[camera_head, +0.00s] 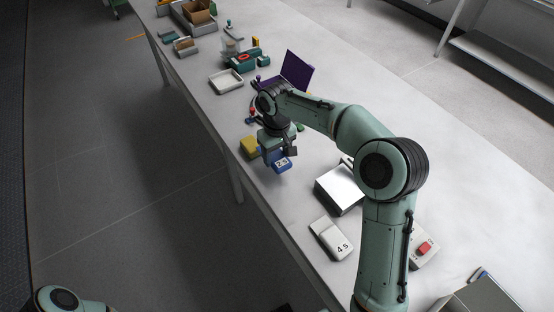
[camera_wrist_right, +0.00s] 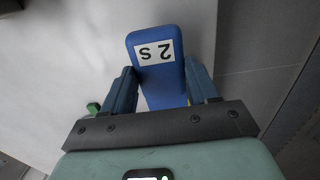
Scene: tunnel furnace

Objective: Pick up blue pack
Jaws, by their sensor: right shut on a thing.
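The blue pack (camera_head: 283,166) has a white label reading "2 s". It is held between the fingers of my right gripper (camera_head: 276,155), over the near long edge of the table. In the right wrist view the blue pack (camera_wrist_right: 158,88) sits between the two fingers of the right gripper (camera_wrist_right: 160,88), its label upside down. I cannot tell whether the pack is clear of the table. My left gripper is not in view; only a piece of my left arm shows at the bottom left.
A yellow pack (camera_head: 249,146) lies beside the blue one. A white "4 s" pack (camera_head: 331,239), a silver box (camera_head: 340,190) and a red-button box (camera_head: 424,248) are nearer. A white tray (camera_head: 226,81) and purple panel (camera_head: 297,70) are farther. Floor lies left of the table (camera_head: 430,209).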

